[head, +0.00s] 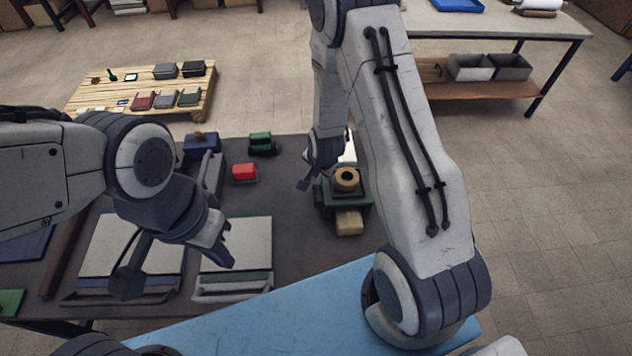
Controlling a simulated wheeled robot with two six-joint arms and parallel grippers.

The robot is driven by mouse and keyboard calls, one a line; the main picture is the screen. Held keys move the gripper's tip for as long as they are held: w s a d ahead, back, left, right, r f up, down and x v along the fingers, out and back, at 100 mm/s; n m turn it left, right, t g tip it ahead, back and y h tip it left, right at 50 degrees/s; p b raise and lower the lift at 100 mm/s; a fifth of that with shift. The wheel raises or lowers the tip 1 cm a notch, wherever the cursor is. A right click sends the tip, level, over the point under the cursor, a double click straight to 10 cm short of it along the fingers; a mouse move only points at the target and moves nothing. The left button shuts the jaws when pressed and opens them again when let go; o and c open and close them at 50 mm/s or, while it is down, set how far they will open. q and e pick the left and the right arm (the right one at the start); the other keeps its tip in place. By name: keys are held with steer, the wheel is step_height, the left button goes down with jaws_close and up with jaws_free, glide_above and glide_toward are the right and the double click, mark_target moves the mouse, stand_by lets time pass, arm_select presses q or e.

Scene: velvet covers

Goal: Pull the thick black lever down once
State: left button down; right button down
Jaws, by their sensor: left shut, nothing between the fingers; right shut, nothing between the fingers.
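A dark green device (368,200) stands on the dark table, with a round brass-coloured part (346,179) on top and a tan block (349,222) at its front. I cannot clearly make out the thick black lever; part of the device's right side is close to my arm and may be hidden. My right gripper (305,184) is shut and empty, just left of and above the device, pointing down. I cannot tell whether it touches it. My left gripper (226,258) is shut and empty, over the light panels on the left of the table.
A red block (244,172), a green-and-black item (262,143) and a blue box (201,146) sit farther back. Light panels (236,243) lie at the front left. A blue surface (270,318) is nearest me. A wooden pallet (95,99) holds small items behind.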

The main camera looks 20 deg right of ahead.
steer(key=shift+f, duration=0.1)
stand_by(0.8)
steer(key=shift+s+f+b, duration=0.15)
steer(key=shift+f+b, duration=0.15)
steer(key=shift+b, duration=0.15)
steer(key=shift+s+a+f, duration=0.1)
steer(key=shift+f, duration=0.2)
stand_by(0.4)
